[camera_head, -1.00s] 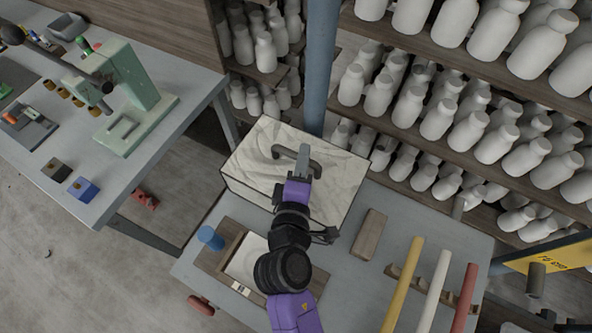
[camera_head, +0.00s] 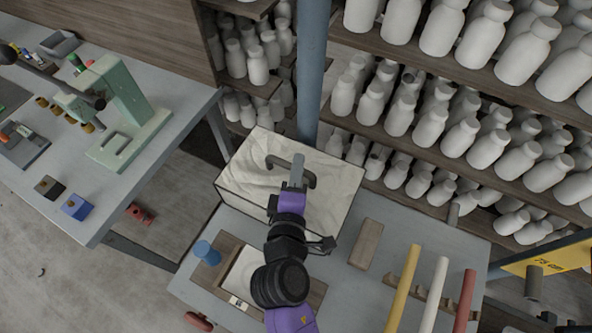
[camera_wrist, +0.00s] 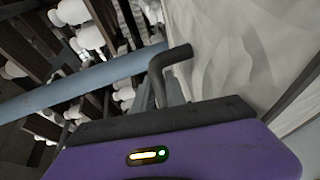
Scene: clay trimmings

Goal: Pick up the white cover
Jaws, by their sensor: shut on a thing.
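The white cover (camera_head: 331,189) is a broad, pale, wrinkled-looking slab with dark edges and a dark bar handle (camera_head: 275,162) on top. It stands at the back of the grey table, in the middle of the head view. My gripper (camera_head: 297,172) is shut on the handle; its fingertips are partly hidden by the hand. In the wrist view, the bent end of the handle (camera_wrist: 171,58) rises beyond my gripper's purple housing, and the cover's pale surface (camera_wrist: 245,55) fills the right side. I cannot tell whether the cover touches what is beneath it.
Shelves of white bottles (camera_head: 462,135) rise close behind, and a blue post (camera_head: 312,70) stands just behind the cover. A wooden block (camera_head: 366,245) and yellow, white and red rods (camera_head: 403,290) lie to the right. A blue cylinder (camera_head: 206,252) stands front left.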

